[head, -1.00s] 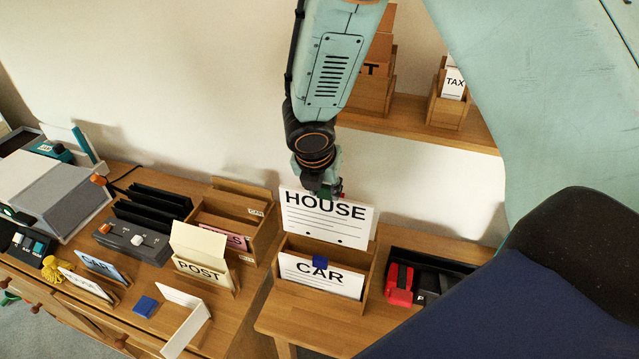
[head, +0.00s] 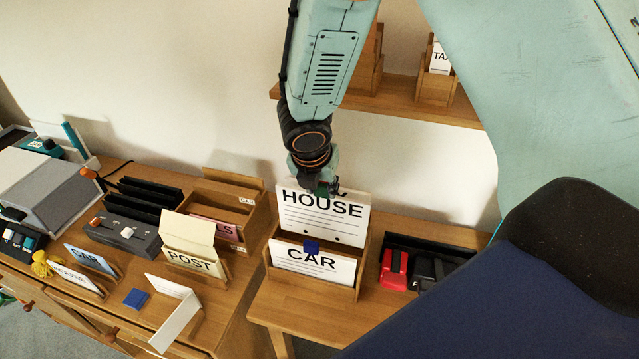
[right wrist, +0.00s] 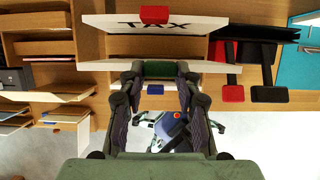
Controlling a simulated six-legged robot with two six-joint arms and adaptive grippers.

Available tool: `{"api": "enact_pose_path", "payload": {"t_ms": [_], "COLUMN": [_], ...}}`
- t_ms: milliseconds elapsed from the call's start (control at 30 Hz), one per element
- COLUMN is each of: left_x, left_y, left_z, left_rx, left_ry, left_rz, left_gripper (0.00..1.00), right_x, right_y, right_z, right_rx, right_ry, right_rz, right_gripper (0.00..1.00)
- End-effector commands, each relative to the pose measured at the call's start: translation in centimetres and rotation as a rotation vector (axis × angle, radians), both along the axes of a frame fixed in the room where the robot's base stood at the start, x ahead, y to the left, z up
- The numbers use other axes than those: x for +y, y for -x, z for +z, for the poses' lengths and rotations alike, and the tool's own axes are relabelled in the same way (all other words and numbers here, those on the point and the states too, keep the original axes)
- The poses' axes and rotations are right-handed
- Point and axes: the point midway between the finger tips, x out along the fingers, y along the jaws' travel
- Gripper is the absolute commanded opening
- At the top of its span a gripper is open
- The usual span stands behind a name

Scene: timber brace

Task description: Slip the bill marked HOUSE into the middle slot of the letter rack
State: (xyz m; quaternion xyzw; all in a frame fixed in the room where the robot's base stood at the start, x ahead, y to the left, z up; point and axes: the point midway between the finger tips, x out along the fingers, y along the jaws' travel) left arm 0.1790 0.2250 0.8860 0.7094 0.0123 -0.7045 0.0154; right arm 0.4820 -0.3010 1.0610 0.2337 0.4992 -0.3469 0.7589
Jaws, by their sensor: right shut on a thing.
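The white bill marked HOUSE (head: 322,217) is upright in the head view, above and behind the CAR bill (head: 315,263). My right gripper (head: 320,188) is shut on its top edge. The bill shows edge-on between the fingers in the right wrist view (right wrist: 103,66). The wooden letter rack (head: 312,289) holds the CAR bill, which has a blue tab, in front. A TAX bill (right wrist: 190,25) with a red tab stands behind HOUSE in the wrist view. My left gripper is out of view.
Right of the rack is a black tray (head: 450,252) with a red stapler-like object (head: 394,270). The left desk holds a POST card (head: 193,262), a wooden organiser (head: 228,205) and a folded white card (head: 175,310). A wall shelf (head: 400,102) is above the rack.

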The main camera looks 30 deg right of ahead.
Motion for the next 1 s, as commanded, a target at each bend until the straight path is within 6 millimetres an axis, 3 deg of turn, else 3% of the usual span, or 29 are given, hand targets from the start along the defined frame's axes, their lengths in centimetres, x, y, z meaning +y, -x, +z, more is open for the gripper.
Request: {"api": "enact_pose_path", "payload": {"t_ms": [233, 1000], "left_x": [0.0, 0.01], "left_y": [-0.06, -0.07], "left_z": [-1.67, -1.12], "left_rx": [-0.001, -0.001], "left_ry": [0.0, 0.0], "left_rz": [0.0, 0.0], "left_gripper": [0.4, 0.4], "right_x": [0.0, 0.05], "right_y": [-0.19, -0.37], "right_z": [-1.73, -1.51], "right_rx": [-0.001, 0.001], "right_ry": [0.0, 0.001], "right_rz": [0.0, 0.001], "right_gripper": [0.0, 0.0]}}
